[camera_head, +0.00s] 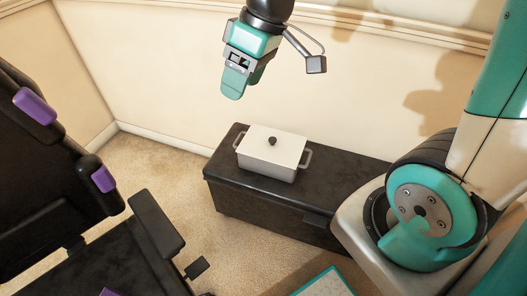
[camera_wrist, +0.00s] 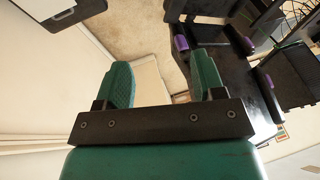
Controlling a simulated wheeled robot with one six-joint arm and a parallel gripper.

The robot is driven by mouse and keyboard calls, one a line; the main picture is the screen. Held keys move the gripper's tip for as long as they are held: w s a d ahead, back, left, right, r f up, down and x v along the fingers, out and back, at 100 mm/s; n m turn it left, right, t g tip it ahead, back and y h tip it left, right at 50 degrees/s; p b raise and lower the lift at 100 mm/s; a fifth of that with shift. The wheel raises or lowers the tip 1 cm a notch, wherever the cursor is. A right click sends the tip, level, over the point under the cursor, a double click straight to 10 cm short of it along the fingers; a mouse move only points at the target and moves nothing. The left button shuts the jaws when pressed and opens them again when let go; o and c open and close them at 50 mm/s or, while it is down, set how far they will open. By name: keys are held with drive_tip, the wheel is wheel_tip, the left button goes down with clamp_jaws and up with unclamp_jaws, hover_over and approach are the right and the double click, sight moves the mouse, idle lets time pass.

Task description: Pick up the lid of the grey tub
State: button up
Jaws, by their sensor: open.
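The grey tub (camera_head: 265,169) stands upright on a low dark bench, with a handle at each side.
The dark bench (camera_head: 228,163) stands by the cream wall (camera_head: 170,90). A black chair with purple parts (camera_head: 110,240) fills the left and also shows in the wrist view (camera_wrist: 215,55). Carpet (camera_head: 160,165) lies open between chair and bench.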

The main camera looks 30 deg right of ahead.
drive_tip(key=w+d+f+t+b, duration=0.1)
drive_tip(key=w+d+f+b, duration=0.5)
drive_tip(key=w+d+f, duration=0.65)
drive_tip(key=t+h+b, duration=0.1)
drive_tip(key=b, duration=0.4)
approach(273, 139)
drive_tip(key=x, duration=0.1)
drive_tip(key=b+x, duration=0.1)
drive_tip(key=x, duration=0.1)
drive_tip(key=shift+a+f, duration=0.25)
drive_tip(key=shift+a, duration=0.1)
drive_tip(key=b+x, duration=0.1)
drive_tip(key=x, duration=0.4)
drive_tip(key=shift+w+d+f, duration=0.1)
drive_tip(key=shift+f, duration=0.3)
drive_tip(key=c, duration=1)
drive_tip(key=shift+r, duration=0.15)
